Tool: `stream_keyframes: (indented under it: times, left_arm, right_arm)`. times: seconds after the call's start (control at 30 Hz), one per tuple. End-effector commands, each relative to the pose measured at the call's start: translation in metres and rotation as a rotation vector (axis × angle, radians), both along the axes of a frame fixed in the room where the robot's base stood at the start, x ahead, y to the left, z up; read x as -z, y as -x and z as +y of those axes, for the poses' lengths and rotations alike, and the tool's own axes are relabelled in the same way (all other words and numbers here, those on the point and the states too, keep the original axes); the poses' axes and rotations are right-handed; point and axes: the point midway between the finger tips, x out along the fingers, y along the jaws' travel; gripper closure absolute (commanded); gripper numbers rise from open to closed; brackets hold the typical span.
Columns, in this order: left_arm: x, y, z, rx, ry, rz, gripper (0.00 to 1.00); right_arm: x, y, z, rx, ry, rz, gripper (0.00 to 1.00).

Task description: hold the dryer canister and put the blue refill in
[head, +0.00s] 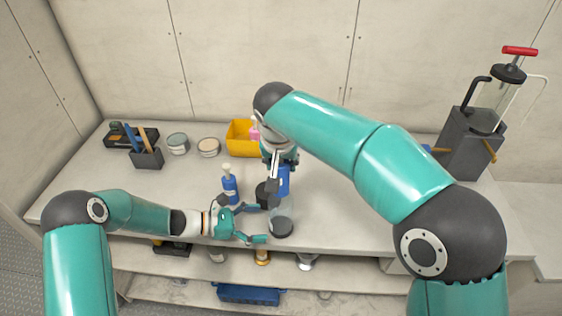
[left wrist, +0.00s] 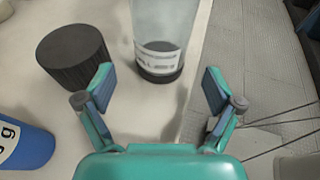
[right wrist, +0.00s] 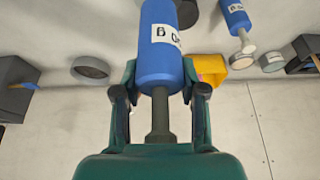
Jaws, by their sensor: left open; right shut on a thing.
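The dryer canister (head: 280,212) is a clear cylinder with a dark base, standing near the bench's front edge. In the left wrist view its labelled lower part (left wrist: 160,42) shows beyond my fingertips; its top is cut off. My left gripper (head: 256,224) is open and empty, with its fingers pointing at the canister. My right gripper (head: 279,162) is shut on a blue refill (right wrist: 160,50) with a white label and a grey stem. That refill (head: 283,182) is just behind and above the canister. I cannot tell whether they touch.
A second blue labelled bottle (head: 230,190) stands further left. A yellow bin (head: 239,138), two round tins (head: 208,147) and a grey tool holder (head: 147,158) are behind. A grey pump unit (head: 466,145) stands at right.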

Motion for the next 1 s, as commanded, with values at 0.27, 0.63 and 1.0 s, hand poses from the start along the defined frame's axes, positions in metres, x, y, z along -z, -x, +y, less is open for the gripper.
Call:
stream_keyframes:
  times: [0.27, 0.63, 1.0]
  left_arm:
    - [0.011, -0.010, -0.035, 0.004, 0.000, 0.000, 0.08]
    - [0.016, -0.015, -0.051, 0.001, -0.001, 0.000, 0.08]
    - [0.016, -0.015, -0.051, 0.001, -0.001, 0.001, 0.35]
  right_arm:
    - [0.000, 0.000, 0.000, 0.000, -0.001, -0.001, 0.99]
    - [0.000, 0.000, 0.000, 0.000, -0.001, -0.001, 0.99]
    - [0.000, 0.000, 0.000, 0.000, -0.001, -0.001, 0.99]
